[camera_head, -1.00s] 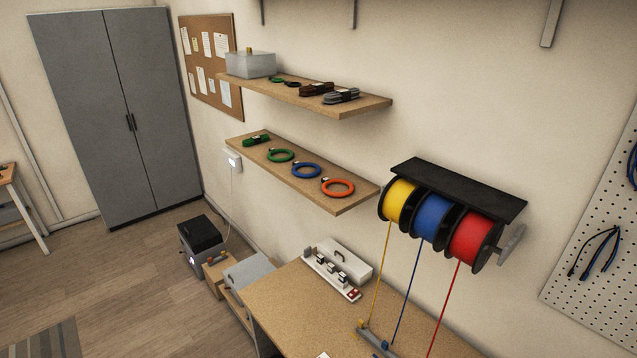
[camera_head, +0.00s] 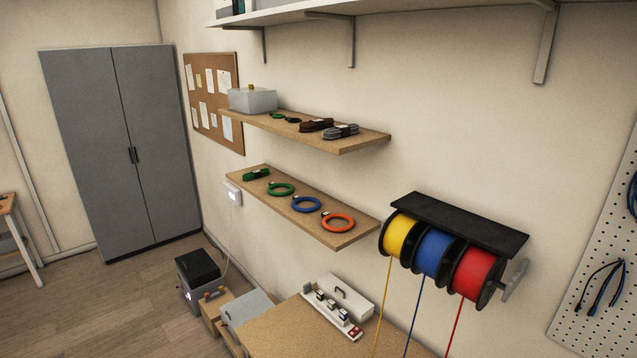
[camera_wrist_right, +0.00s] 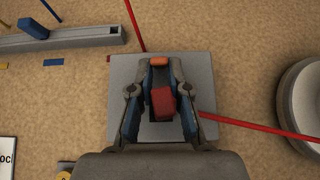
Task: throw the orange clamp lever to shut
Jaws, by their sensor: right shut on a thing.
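In the right wrist view my right gripper (camera_wrist_right: 159,64) points down over a grey plate (camera_wrist_right: 199,70) on the table. Its fingertips are closed on a small orange piece, which looks like the tip of the orange clamp lever (camera_wrist_right: 159,62). A red block (camera_wrist_right: 161,103) sits between the fingers, nearer the palm. A red wire (camera_wrist_right: 265,130) runs to the plate from the right, and red wire also shows at the upper left. The fingers hide much of the clamp. Neither gripper shows in the head view.
A grey rail (camera_wrist_right: 85,40) with a blue clip (camera_wrist_right: 33,27) lies at the upper left in the wrist view, a round grey object (camera_wrist_right: 305,100) at right. In the head view, yellow, blue and red spools (camera_head: 437,250) hang above the table (camera_head: 290,335); a white rack (camera_head: 330,310) stands on it.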

